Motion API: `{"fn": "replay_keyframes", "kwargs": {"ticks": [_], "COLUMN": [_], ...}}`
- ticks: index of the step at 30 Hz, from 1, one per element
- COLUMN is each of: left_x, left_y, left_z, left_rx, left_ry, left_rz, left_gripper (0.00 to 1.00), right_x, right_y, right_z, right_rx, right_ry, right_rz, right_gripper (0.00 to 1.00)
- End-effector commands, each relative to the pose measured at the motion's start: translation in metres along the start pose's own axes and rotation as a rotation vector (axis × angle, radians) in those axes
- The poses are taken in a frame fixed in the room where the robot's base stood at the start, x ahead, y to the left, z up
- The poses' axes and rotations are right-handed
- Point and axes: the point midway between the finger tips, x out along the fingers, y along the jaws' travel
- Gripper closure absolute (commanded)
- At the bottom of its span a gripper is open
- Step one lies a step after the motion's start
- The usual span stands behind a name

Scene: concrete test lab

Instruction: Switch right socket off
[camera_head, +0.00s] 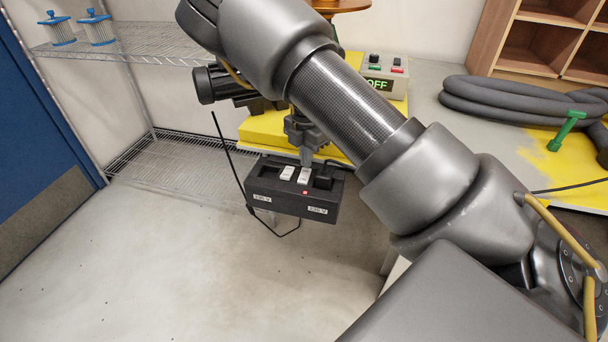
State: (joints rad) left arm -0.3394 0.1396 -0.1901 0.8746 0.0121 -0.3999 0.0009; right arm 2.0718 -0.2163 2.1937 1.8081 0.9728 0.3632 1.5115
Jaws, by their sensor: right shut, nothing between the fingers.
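A black socket box (266,196) with two "230 V" labels stands in the middle of the view. It has two white rocker switches on top, the left switch (288,172) and the right switch (304,177). A small red light shows on its front below the right switch. A black plug sits in the right socket (323,180); the left socket looks empty. My right gripper (307,161) points down with shut, empty fingers at the far end of the right switch. I cannot tell whether the tips touch it. My left gripper is not in view.
Behind stands a grey control box (386,77) with a green "OFF" display and green and red buttons. A thick grey hose (510,100) and a green handle (567,130) lie at right. Wire shelves (140,45) hold two blue-white filters at left. A black cable hangs by the socket box.

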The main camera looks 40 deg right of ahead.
Motion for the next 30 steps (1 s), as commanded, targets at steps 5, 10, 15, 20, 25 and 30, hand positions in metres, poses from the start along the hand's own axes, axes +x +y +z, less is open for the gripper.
{"fn": "replay_keyframes", "kwargs": {"ticks": [5,10,15,20,25,30], "left_x": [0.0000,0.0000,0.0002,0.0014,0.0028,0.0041], "left_y": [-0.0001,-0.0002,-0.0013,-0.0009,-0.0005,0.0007], "left_z": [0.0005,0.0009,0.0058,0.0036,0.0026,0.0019], "left_rx": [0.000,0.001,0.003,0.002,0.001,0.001], "left_ry": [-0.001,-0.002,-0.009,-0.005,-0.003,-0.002], "left_rz": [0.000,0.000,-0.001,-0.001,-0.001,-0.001], "left_gripper": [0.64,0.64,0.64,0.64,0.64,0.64], "right_x": [0.0000,0.0000,0.0005,0.0024,0.0051,0.0076], "right_y": [0.0000,0.0000,0.0000,-0.0001,-0.0001,0.0000], "right_z": [0.0000,0.0000,0.0000,0.0000,0.0000,0.0000], "right_rx": [0.000,0.000,0.000,0.000,0.000,0.000], "right_ry": [0.000,0.000,0.000,0.000,0.000,0.000], "right_rz": [0.000,0.000,0.000,0.000,-0.001,-0.001], "right_gripper": [1.00,1.00,1.00,1.00,1.00,1.00]}}
